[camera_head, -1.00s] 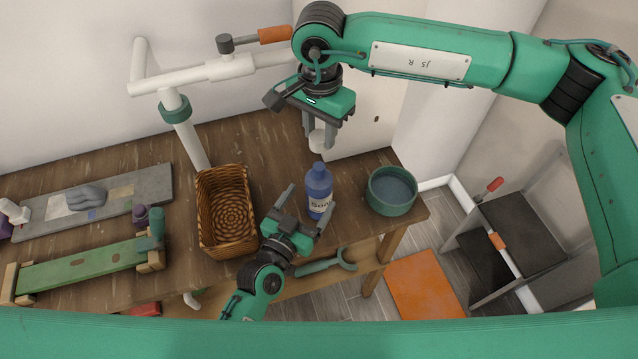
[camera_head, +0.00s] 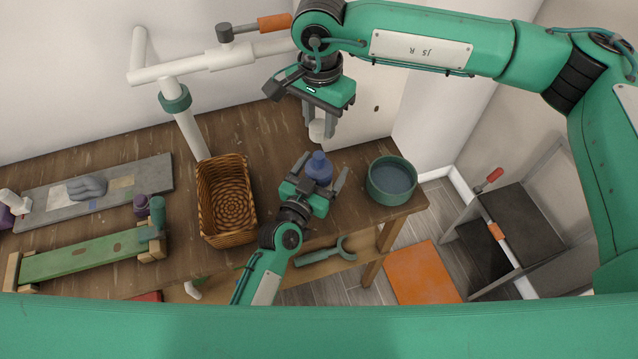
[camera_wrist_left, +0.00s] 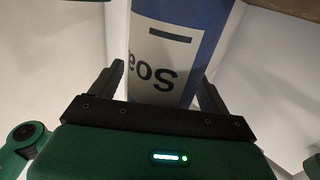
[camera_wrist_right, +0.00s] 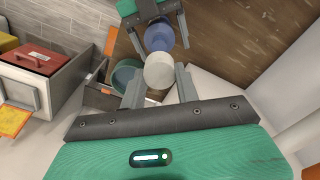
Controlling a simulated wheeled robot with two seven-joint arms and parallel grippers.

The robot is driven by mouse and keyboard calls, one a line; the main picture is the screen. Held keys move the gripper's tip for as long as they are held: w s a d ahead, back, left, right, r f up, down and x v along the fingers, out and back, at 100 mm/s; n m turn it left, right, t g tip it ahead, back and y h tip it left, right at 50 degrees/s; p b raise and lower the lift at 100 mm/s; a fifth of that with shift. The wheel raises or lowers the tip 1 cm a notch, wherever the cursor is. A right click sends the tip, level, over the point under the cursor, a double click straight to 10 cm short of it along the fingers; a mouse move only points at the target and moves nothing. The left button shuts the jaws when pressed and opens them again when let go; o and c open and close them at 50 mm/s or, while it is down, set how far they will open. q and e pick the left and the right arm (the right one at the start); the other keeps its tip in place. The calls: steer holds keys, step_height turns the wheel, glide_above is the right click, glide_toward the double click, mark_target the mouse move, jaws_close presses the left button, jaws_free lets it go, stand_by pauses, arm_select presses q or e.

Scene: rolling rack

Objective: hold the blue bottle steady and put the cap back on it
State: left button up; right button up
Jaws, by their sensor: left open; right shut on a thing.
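The blue bottle (camera_head: 319,166) stands upright on the wooden table between the fingers of my left gripper (camera_head: 324,170). The gripper is open around it, and its body hides the lower bottle from the head. In the left wrist view the bottle's white label (camera_wrist_left: 165,65) fills the space between the fingers. My right gripper (camera_head: 319,134) is shut on the white cap (camera_head: 317,130), just above and behind the bottle in the head view. In the right wrist view the cap (camera_wrist_right: 159,71) is between the fingertips, with the bottle (camera_wrist_right: 160,36) beyond it.
A green bowl (camera_head: 392,206) stands right of the bottle near the table's (camera_head: 280,140) right edge. A wicker basket (camera_head: 203,215) stands to the left. A green wrench-like tool (camera_head: 325,254) lies below the tabletop's front edge. Bare tabletop shows behind the bottle.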

arm_select(q)
steer(key=shift+w, duration=0.1)
steer(key=shift+c, duration=0.4)
steer(key=c, duration=1.4)
arm_select(e)
glide_above(319, 154)
steer(key=shift+f, duration=2.45)
steer(key=shift+f, duration=0.9)
steer(key=shift+f, duration=0.5)
